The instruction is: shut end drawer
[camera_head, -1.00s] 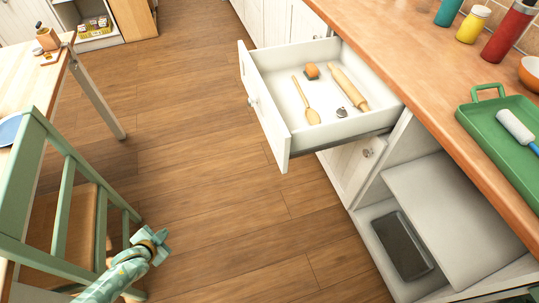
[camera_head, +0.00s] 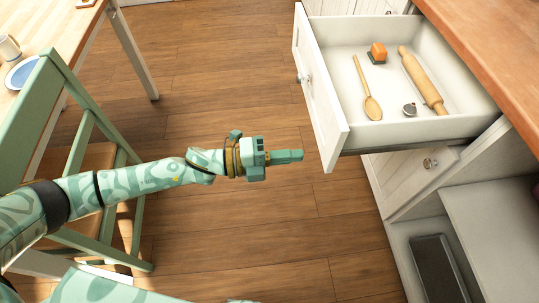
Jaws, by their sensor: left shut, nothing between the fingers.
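The end drawer (camera_head: 322,100) is white and stands pulled out from under the wooden counter. Its front panel with a round knob (camera_head: 306,78) faces left. Inside lie a wooden spoon (camera_head: 368,95), a rolling pin (camera_head: 424,82), an orange block-like item (camera_head: 378,52) and a small metal item (camera_head: 409,109). My left gripper (camera_head: 290,156) is shut and empty, its fingers pointing right. In the picture it is just left of the drawer front's near lower corner, with a gap between. My right gripper is not in view.
The counter (camera_head: 480,50) edge is at right. A green chair (camera_head: 75,140) and a table (camera_head: 60,25) stand at left. Wooden floor lies between.

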